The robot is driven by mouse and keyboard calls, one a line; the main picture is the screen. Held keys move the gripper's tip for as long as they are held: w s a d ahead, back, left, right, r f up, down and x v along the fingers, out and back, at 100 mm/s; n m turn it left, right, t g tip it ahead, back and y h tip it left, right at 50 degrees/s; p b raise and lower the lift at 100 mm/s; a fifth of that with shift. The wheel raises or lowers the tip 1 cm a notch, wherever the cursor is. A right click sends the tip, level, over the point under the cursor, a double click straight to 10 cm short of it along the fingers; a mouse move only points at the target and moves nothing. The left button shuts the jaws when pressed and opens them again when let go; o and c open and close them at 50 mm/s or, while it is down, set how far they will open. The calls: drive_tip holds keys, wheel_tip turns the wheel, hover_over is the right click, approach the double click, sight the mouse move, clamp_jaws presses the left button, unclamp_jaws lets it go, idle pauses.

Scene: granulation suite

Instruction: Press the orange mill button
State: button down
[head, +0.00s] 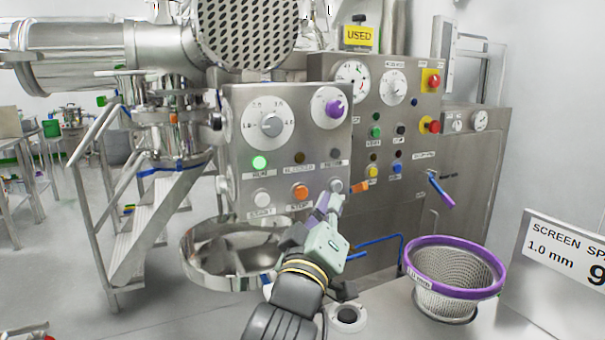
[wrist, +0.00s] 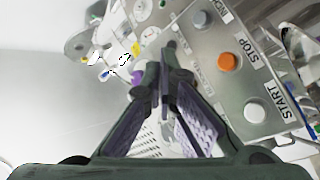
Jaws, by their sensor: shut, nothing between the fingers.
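The orange button (head: 300,190) is on the lower row of the steel mill panel (head: 245,110), between a white button (head: 262,198) and a grey one (head: 336,186). In the wrist view the orange button (wrist: 228,62) is fully visible, with a STOP label beside it; the white button (wrist: 254,111) has a START label. My gripper (head: 328,202) is shut and empty, in front of the panel and to the right of the orange button in the head view. In the wrist view my gripper's fingertips (wrist: 167,52) are left of the orange button. I cannot tell the exact gap to the panel.
A green lamp (head: 260,162) is lit above the white button. A steel bowl (head: 205,270) is below the panel. A purple-rimmed basket (head: 455,243) and a screen sign (head: 570,250) are at the right.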

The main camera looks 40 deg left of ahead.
sight(301, 193)
drive_tip(key=f, duration=0.2)
drive_tip(key=w+f+g+h, duration=0.1)
drive_tip(key=shift+w+d+f+n+g, duration=0.1)
drive_tip(key=shift+f+n+g, duration=0.2)
drive_tip(key=shift+f+n, duration=0.1)
drive_tip(key=shift+w+a, duration=0.55)
drive_tip(key=shift+a, duration=0.8)
drive_tip(key=shift+w+a, duration=0.55)
drive_tip(key=shift+a, duration=0.85)
drive_tip(key=shift+w+a, duration=0.55)
drive_tip(key=shift+a, duration=0.8)
drive_tip(key=shift+r, duration=0.1)
drive_tip(key=shift+w+a, duration=0.2)
drive_tip(key=shift+a, duration=0.2)
drive_tip(key=shift+w+a, duration=0.15)
drive_tip(key=shift+a, duration=0.25)
drive_tip(key=shift+s+d+p, duration=0.3)
drive_tip(key=shift+s+d, duration=0.05)
drive_tip(key=shift+d, duration=0.45)
